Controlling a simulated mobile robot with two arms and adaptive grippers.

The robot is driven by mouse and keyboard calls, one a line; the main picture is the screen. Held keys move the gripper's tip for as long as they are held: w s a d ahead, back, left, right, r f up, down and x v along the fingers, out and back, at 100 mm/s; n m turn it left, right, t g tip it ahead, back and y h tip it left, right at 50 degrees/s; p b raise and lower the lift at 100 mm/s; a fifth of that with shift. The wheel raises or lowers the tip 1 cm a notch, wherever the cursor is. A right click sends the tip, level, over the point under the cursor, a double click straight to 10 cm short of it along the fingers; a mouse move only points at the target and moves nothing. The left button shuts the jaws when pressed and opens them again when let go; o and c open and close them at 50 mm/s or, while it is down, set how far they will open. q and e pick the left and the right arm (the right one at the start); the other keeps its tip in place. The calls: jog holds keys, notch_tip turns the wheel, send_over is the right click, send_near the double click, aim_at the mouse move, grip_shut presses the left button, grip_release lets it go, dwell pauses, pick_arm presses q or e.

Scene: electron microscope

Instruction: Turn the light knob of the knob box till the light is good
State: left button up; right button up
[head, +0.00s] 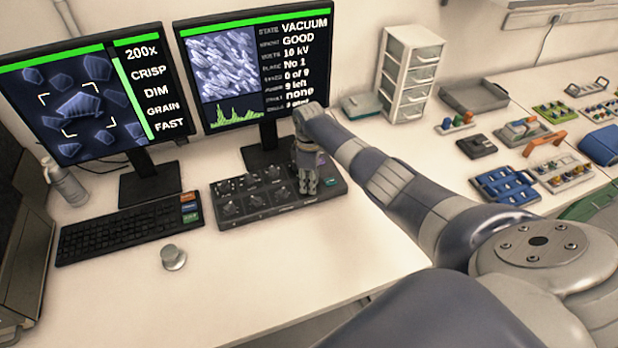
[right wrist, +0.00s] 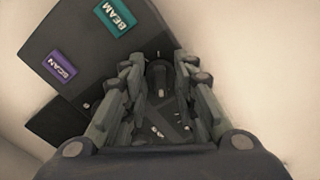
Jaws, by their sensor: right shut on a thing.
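The knob box (head: 262,206) is a dark panel with several knobs, in front of the right monitor. My right gripper (head: 308,188) points down at the right end of the box. It is shut on a dark knob (right wrist: 160,80), which shows between its fingers in the right wrist view. The knob's label is hidden, so I cannot read which knob it is. The left monitor (head: 82,100) shows grey crystals and the words 200X, CRISP, DIM, GRAIN and FAST. My left gripper is not in view.
The right monitor (head: 222,65) reads VACUUM GOOD and stands behind the box. A keyboard (head: 128,232) lies left of it, and a small metal knob-like piece (head: 173,257) in front. Teal BEAM (right wrist: 115,17) and purple SCAN (right wrist: 59,67) labels show near the gripper.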

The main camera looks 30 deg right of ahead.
jog(key=m+p, duration=0.1)
jog(key=m, duration=0.2)
jog(key=shift+a+r+m+p, duration=0.1)
jog(key=shift+r+m+p, duration=0.05)
jog(key=shift+m+p, duration=0.25)
jog(key=m+p, duration=0.1)
jog(key=m, duration=0.3)
jog(key=shift+a+m, duration=0.1)
jog(key=shift+m, duration=0.2)
jog(key=m+p, duration=0.1)
jog(key=m, duration=0.2)
jog(key=shift+a, duration=0.1)
jog(key=shift+m+p, duration=0.5)
jog(key=shift+m, duration=1.7)
jog(key=o, duration=1)
notch_tip(320, 180, up, 12)
